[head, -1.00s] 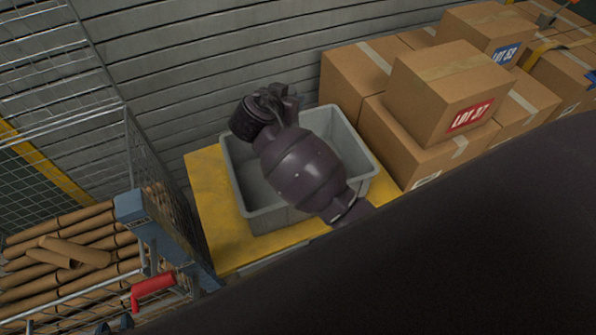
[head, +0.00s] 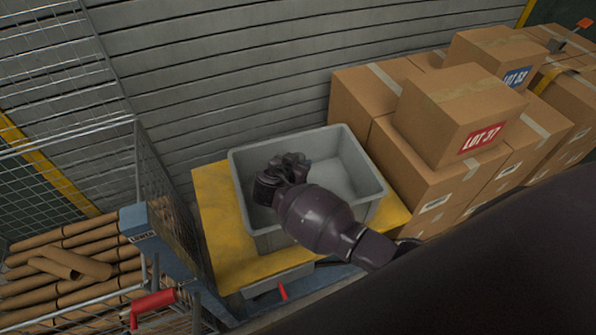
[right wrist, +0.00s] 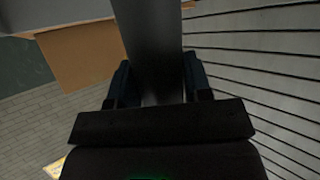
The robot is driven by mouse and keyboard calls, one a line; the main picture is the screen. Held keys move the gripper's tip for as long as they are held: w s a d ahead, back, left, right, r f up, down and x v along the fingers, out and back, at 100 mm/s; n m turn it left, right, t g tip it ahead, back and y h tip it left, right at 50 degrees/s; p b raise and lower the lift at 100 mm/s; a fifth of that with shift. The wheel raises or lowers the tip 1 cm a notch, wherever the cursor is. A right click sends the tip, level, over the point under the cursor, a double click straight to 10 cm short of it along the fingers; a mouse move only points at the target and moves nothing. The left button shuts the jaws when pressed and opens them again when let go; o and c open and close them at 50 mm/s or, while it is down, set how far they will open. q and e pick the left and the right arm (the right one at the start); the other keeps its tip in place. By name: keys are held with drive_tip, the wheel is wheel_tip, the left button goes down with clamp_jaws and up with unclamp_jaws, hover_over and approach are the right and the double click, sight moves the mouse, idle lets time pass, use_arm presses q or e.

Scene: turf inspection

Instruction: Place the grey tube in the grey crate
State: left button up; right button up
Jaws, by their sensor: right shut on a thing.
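The grey crate (head: 352,150) stands open on a yellow surface in the middle of the head view. My right gripper (head: 285,168) is over the left half of the crate's opening; I cannot tell how deep it reaches. In the right wrist view the right gripper (right wrist: 156,88) is shut on the grey tube (right wrist: 155,45), a dark grey length running between its fingers to the top edge. In the head view the tube is hidden or cannot be told from the dark gripper. My left gripper is not in view.
Stacked cardboard boxes (head: 450,110) stand close to the right of the crate. A wire cage with brown tubes (head: 70,262) is at the left. A grey slatted wall (head: 230,80) rises behind. The yellow surface (head: 215,215) shows bare left of the crate.

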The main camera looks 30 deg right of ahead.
drive_tip(key=shift+f, duration=1.7)
drive_tip(key=shift+f+b, duration=0.15)
drive_tip(key=shift+b, duration=0.2)
drive_tip(key=o, duration=1.2)
drive_tip(key=v, duration=1.2)
drive_tip(key=shift+p, duration=0.3)
